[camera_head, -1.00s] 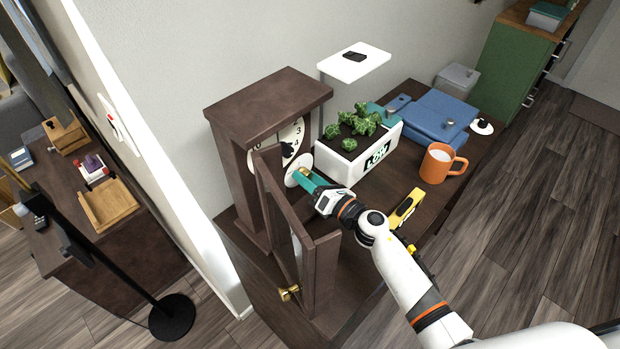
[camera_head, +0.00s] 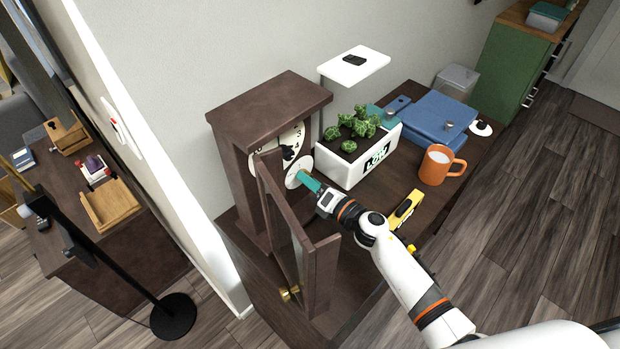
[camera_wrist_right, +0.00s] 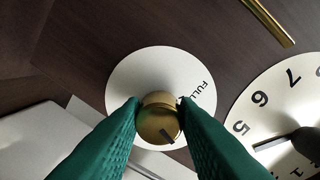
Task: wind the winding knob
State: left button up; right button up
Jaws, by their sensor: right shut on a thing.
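A dark brown clock cabinet (camera_head: 236,165) stands on the dark cabinet top with its front door (camera_head: 288,232) swung open. The brass winding knob (camera_wrist_right: 159,121) sits in front of a white disc (camera_wrist_right: 130,74) that bears the word FULL. A dark mark shows on the knob's face, toward its lower right. My right gripper (camera_wrist_right: 160,105) has its green fingers on both sides of the knob and is shut on it. In the head view the right gripper (camera_head: 309,182) reaches the white disc (camera_head: 299,171), and the knob is hidden there. My left gripper is not in view.
The clock dial (camera_wrist_right: 285,115) lies right of the knob in the wrist view. A white planter (camera_head: 350,166), an orange mug (camera_head: 436,165), a yellow tool (camera_head: 408,207) and blue boxes (camera_head: 432,117) stand right of the clock. The open door is close to my right gripper's left.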

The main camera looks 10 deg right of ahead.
jog(key=shift+d+r+m+g+p, duration=0.15)
jog(key=shift+m+p, duration=1.2)
jog(key=shift+m, duration=3.15)
jog(key=shift+a+f+m+g+p, duration=0.15)
jog(key=shift+m+p, duration=1.2)
jog(key=shift+m, duration=3.15)
jog(key=shift+d+r, duration=0.1)
jog(key=o, duration=1)
jog(key=shift+b+v, duration=1.5)
jog(key=shift+v, duration=4.5)
